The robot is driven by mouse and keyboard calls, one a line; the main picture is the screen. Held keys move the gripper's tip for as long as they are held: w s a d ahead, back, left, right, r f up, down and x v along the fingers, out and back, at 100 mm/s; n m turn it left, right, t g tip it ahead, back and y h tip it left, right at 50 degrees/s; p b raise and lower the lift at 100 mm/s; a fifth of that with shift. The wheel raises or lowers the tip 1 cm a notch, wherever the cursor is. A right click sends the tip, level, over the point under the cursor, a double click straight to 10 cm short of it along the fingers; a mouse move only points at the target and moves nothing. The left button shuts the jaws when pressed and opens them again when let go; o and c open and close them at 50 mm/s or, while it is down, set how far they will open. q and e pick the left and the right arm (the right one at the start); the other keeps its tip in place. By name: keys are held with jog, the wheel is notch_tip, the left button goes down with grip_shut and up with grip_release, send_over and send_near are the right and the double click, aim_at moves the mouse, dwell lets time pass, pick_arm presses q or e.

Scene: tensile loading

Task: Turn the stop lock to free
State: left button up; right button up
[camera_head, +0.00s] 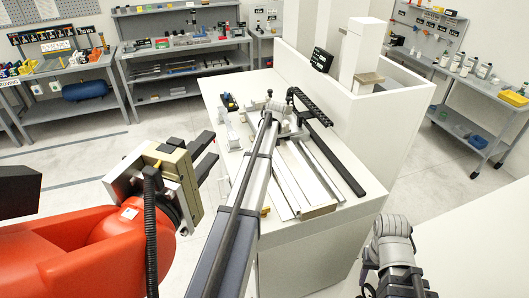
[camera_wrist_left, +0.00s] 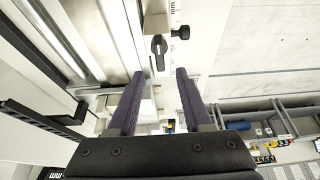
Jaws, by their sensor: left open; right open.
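The stop lock, a dark lever handle on a pale block (camera_wrist_left: 158,46), shows in the left wrist view just above the gap between my left fingertips. I cannot clearly pick out the lock there. My right gripper (camera_head: 395,280) is at the bottom right, apart from the machine, its fingertips barely visible.
A black round knob (camera_wrist_left: 181,32) sits beside the lever. A red robot arm (camera_head: 90,245) with a beige gripper head (camera_head: 165,185) stands left, close to the machine. Pale rails (camera_head: 300,175), a black cable chain (camera_head: 318,112) and a white wall (camera_head: 365,115) lie right of my left arm.

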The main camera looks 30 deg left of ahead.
pick_arm(q)
jog(key=shift+f, duration=0.15)
jog(key=b+x, duration=0.7)
jog(key=shift+f, duration=0.3)
jog(key=shift+r, duration=0.1)
grip_shut()
